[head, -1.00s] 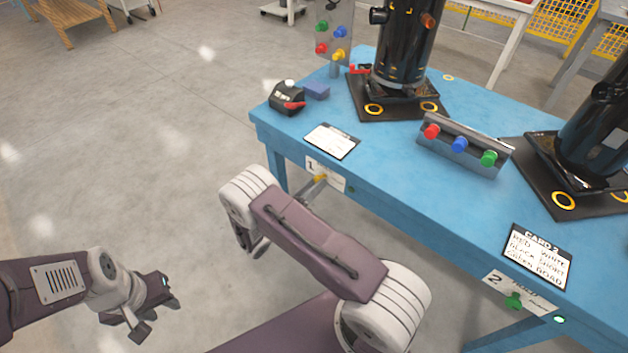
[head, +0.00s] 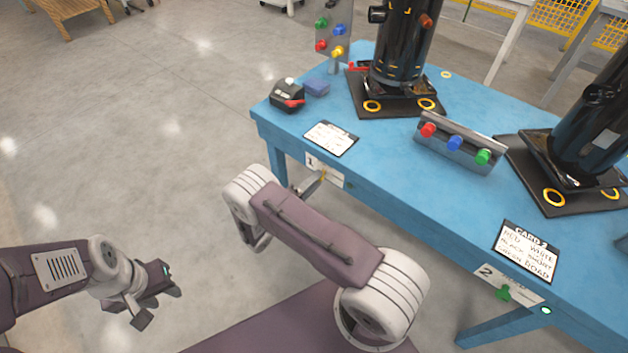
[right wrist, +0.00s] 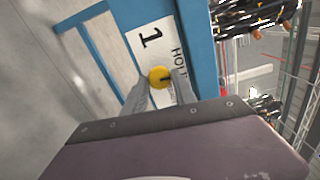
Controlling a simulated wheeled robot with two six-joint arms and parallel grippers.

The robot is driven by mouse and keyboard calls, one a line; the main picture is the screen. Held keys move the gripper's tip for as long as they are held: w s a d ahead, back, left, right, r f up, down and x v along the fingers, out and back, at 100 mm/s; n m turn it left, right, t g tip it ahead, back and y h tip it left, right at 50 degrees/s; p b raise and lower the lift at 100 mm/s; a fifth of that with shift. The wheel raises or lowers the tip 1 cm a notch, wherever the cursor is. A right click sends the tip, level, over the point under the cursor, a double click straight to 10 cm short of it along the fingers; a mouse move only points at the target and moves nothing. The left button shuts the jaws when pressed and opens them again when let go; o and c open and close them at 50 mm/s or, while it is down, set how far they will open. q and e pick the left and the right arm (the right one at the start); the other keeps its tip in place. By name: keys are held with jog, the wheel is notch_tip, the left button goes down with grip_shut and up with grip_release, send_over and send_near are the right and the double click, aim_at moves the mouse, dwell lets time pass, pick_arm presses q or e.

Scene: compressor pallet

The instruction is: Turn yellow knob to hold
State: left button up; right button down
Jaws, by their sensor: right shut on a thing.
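The yellow knob (right wrist: 159,77) sits on a white label marked 1 (right wrist: 150,40), with a partly covered word beginning "HOL". A dark line on the knob's face runs from near its middle toward that word. My right gripper (right wrist: 160,84) is shut on the knob, one finger on each side. In the head view the knob (head: 323,174) is a small yellow spot on the table's front edge, partly hidden by my right gripper (head: 318,180). My left gripper (head: 160,308) hangs over the floor at lower left, fingers apart and empty.
The blue table (head: 400,190) carries two black compressors (head: 400,55), a panel with red, blue and green knobs (head: 457,143), a card (head: 330,138) and a black-red device (head: 287,95). A green knob (head: 504,292) sits at label 2. Floor at left is clear.

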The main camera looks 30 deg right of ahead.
jog(key=shift+n, duration=0.7)
jog(key=c, duration=1)
grip_release()
jog(key=p+v, duration=0.1)
jog(key=v, duration=0.8)
